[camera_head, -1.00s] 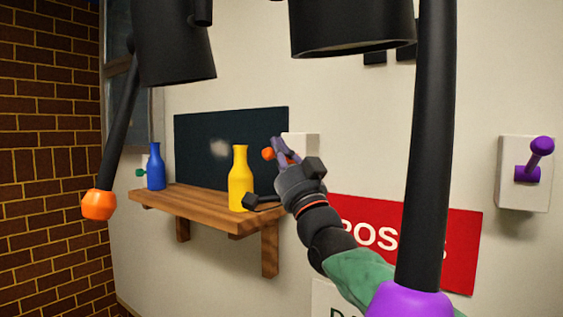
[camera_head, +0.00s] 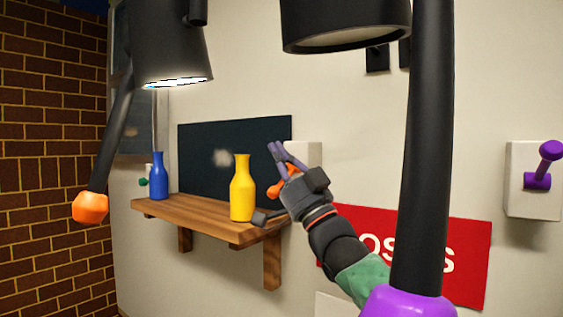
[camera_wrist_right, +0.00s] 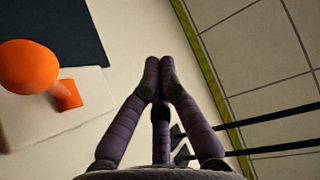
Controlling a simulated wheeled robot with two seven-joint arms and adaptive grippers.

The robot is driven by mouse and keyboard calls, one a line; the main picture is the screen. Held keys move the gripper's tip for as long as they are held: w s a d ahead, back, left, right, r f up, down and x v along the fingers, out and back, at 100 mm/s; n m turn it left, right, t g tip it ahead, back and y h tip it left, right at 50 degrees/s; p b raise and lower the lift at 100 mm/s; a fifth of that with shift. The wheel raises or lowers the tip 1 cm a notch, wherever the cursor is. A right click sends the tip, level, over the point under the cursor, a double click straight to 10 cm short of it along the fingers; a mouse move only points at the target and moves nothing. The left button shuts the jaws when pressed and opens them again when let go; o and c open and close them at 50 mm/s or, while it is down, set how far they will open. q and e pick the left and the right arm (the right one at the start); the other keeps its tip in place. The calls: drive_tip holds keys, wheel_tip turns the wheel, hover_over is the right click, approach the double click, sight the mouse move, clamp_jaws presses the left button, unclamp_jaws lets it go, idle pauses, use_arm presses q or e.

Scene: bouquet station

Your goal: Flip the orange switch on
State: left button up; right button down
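The orange switch is a white wall plate (camera_head: 306,153) with an orange lever (camera_head: 276,192), partly hidden behind my right gripper. Its lever now points down and ends in a ball. In the right wrist view, the orange ball (camera_wrist_right: 28,66) and the white plate (camera_wrist_right: 50,118) show at the left, apart from the fingers. My right gripper (camera_head: 275,148) is in front of the plate, above the lever; its purple fingertips (camera_wrist_right: 160,70) are together with nothing between them. The left lamp (camera_head: 172,45), with an orange ball (camera_head: 90,208) on its rod, is lit underneath. My left gripper is out of view.
A wooden shelf (camera_head: 190,217) holds a yellow bottle (camera_head: 242,190) and a blue bottle (camera_head: 158,178), left of my right gripper. A purple switch (camera_head: 536,180) with its lever up is at the far right. A dark lamp (camera_head: 345,25) hangs at the top.

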drive_tip(key=s+d+f+b, duration=0.3)
drive_tip(key=d+f, duration=0.3)
drive_tip(key=shift+d+f, duration=0.2)
drive_tip(key=shift+f, duration=0.15)
